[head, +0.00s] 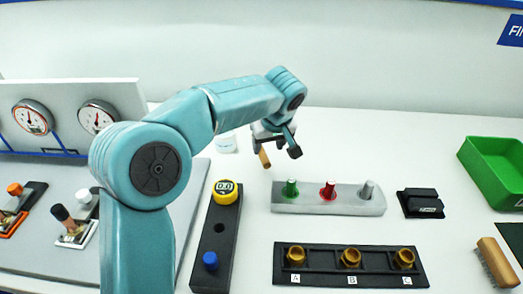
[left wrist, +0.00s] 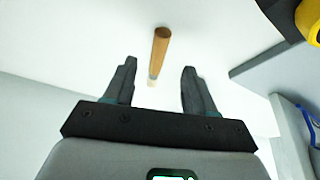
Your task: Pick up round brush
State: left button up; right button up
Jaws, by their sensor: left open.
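A slim wooden handle (head: 264,158), which looks like the round brush, shows just below my left gripper (head: 277,148) in the head view. In the left wrist view the wooden handle (left wrist: 160,45) lies beyond the fingertips, in line with the gap between them. The brush's head is not clear in either view. My right gripper is not in view.
A grey block (head: 280,208) holds green, red and grey pegs. In front is a black rack (head: 323,280) with brass fittings. A yellow dial (head: 226,191) sits on a black bar. A white cup (head: 226,143) stands behind. A green bin (head: 492,172) is at right.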

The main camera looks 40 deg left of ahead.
aim_at(266, 159)
pick_arm(q)
jog(key=shift+s+a+f, duration=0.15)
jog(key=shift+f, duration=0.4)
jog(key=x, duration=0.5)
jog(key=shift+f, duration=0.35)
grip_shut()
